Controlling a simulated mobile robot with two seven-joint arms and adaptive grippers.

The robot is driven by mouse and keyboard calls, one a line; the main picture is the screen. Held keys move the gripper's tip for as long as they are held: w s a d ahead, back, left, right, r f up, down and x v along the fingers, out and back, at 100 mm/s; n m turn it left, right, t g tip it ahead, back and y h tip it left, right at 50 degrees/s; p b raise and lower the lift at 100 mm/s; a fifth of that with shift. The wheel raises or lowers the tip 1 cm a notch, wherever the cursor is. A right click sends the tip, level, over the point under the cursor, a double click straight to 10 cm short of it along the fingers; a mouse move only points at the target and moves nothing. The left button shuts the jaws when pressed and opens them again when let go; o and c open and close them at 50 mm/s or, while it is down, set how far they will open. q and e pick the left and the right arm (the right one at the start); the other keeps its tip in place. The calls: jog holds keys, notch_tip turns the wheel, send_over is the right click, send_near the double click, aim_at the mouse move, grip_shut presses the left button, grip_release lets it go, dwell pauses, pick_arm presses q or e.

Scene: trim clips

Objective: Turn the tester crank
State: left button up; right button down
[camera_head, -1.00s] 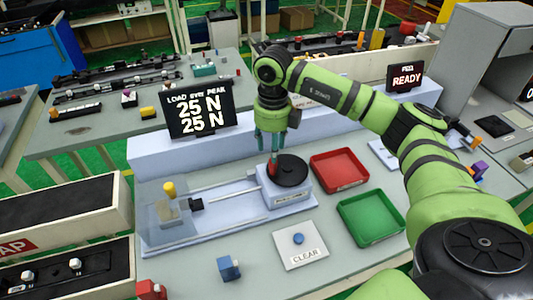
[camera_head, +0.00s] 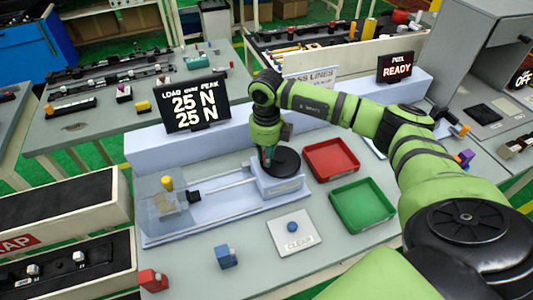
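The tester (camera_head: 225,201) is a pale bench unit with a rod, a clear guard at its left and a black crank disc (camera_head: 287,162) on a block at its right. My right gripper (camera_head: 267,164) points down at the disc's left edge. Its fingers are around the red crank handle (camera_head: 267,155) and look closed on it, though they hide most of it. The load display (camera_head: 196,104) reads 25 N for load and 25 N for peak. My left gripper is not in view.
A red tray (camera_head: 331,160) and a green tray (camera_head: 362,205) lie right of the tester. A CLEAR button plate (camera_head: 294,231) and a blue block (camera_head: 227,257) lie in front. A READY display (camera_head: 395,67) stands behind. A red block (camera_head: 152,280) is at the front left.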

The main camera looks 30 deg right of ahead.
jog(key=shift+f, duration=0.1)
jog(key=shift+w+f+m+b, duration=0.15)
jog(key=shift+m+b, duration=0.25)
jog(key=shift+b, duration=0.2)
jog(key=shift+w+d+m+b, duration=0.1)
jog(key=shift+w+m+b, duration=0.1)
jog(key=shift+m+b, duration=0.25)
jog(key=shift+w+r+m, duration=0.1)
jog(key=shift+r+m, duration=0.1)
jog(key=shift+m, duration=0.25)
jog(key=c, duration=1.1)
grip_release()
jog(key=shift+d, duration=0.1)
jog(key=shift+r, duration=0.1)
notch_tip(320, 180, up, 12)
